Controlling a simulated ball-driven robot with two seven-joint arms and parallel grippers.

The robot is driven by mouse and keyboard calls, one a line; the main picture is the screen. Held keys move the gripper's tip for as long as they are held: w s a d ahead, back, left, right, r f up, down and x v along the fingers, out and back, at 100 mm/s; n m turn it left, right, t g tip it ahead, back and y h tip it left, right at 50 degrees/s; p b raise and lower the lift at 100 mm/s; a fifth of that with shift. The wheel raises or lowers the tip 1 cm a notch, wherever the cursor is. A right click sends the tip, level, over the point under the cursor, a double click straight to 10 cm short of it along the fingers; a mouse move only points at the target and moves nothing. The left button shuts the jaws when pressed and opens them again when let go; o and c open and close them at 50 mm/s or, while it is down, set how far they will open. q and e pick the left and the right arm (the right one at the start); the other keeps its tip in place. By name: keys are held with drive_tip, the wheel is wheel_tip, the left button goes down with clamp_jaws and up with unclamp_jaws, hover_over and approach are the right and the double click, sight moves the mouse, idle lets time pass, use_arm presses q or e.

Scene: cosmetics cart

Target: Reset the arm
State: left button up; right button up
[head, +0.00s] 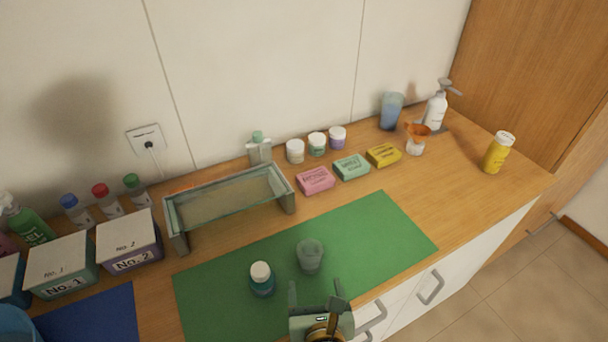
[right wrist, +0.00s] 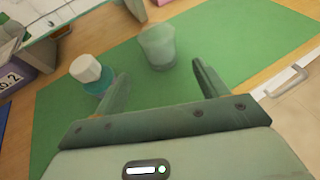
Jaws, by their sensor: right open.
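My right gripper (head: 318,298) is at the front edge of the green mat (head: 375,226) in the head view. Its two fingers (right wrist: 160,85) stand apart with nothing between them in the right wrist view. A clear cup (head: 309,256) stands on the mat just beyond the gripper, and it also shows past the fingertips in the right wrist view (right wrist: 158,46). A teal bottle with a white cap (head: 261,279) stands on the mat left of the cup; it shows in the right wrist view (right wrist: 92,75). My left gripper is not in view.
A glass-topped stand (head: 230,196) is behind the mat. Boxes No. 1 (head: 62,266) and No. 2 (head: 129,240) stand left. Pink (head: 315,180), green (head: 351,166) and yellow (head: 383,155) boxes line the back. A yellow bottle (head: 496,154) stands right. The mat's right part is clear.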

drive_tip(key=s+d+r+m+g+h, duration=0.2)
drive_tip(key=s+d+m+g, duration=0.15)
drive_tip(key=d+m, duration=0.95)
drive_tip(key=s+d+r+m+g+h, duration=0.25)
drive_tip(key=s+d+m, duration=0.25)
drive_tip(key=d+m, duration=0.8)
drive_tip(key=s+a+f+m+g+y+b, duration=0.1)
drive_tip(key=s+a+f+m+g+y, duration=0.15)
drive_tip(key=f, duration=1.25)
drive_tip(key=s+a+f+m+g+y+b, duration=0.1)
drive_tip(key=s+a+f+g, duration=0.2)
drive_tip(key=f, duration=1.3)
drive_tip(key=s+f+m+g+y+b, duration=0.1)
drive_tip(key=s+f+m, duration=0.1)
drive_tip(key=s+f, duration=1.2)
drive_tip(key=s, duration=0.3)
drive_tip(key=shift+s+a+f+b, duration=0.2)
drive_tip(key=shift+a+f+b, duration=0.05)
drive_tip(key=shift+a+b, duration=0.1)
drive_tip(key=shift+m, duration=0.25)
